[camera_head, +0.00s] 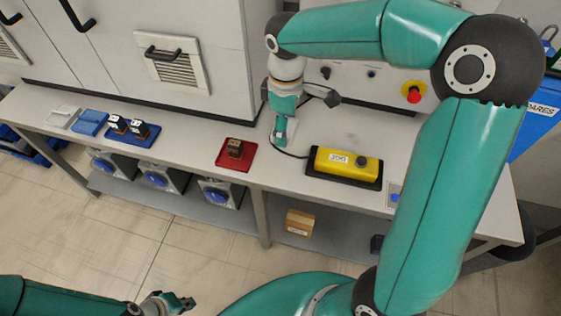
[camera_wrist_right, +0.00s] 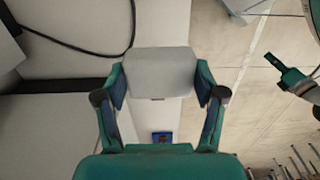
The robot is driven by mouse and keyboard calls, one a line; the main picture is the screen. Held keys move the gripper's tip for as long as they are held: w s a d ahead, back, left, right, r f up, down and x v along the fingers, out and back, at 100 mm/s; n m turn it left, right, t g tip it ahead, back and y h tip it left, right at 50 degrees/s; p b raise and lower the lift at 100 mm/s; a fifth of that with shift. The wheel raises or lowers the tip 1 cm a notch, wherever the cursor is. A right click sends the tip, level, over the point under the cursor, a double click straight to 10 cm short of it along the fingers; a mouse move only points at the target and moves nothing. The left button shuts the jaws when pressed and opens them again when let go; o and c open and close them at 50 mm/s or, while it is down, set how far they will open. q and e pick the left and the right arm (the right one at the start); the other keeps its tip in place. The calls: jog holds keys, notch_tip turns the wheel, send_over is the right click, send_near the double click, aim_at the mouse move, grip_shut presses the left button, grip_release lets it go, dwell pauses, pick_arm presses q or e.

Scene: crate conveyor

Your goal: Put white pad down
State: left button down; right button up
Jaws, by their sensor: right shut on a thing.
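My right gripper (camera_wrist_right: 160,80) is shut on the white pad (camera_wrist_right: 160,68), a pale slab with rounded corners held between the two fingers in the right wrist view. In the head view the right gripper (camera_head: 284,130) is low over the bench, between a red pad and a yellow box. The held pad is hard to make out there, and I cannot tell whether it touches the bench. My left gripper (camera_head: 178,303) is at the bottom of the head view, away from the bench; its finger opening is unclear.
The yellow box (camera_head: 335,162) sits on a black base. Blue pads (camera_head: 90,122), dark blocks (camera_head: 139,130) and a whitish flat piece (camera_head: 63,116) lie at the left. A cable runs near the right gripper.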

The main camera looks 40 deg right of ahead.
send_over(284, 169)
notch_tip(284, 169, down, 11)
jog(key=shift+b, duration=0.4)
jog(key=shift+f, duration=2.2)
jog(key=shift+f+b, duration=0.1)
jog(key=shift+b, duration=0.2)
jog(key=o, duration=1.3)
jog(key=shift+r, duration=0.2)
notch_tip(284, 169, up, 12)
jog(key=shift+f+p, duration=0.1)
jog(key=shift+p, duration=0.55)
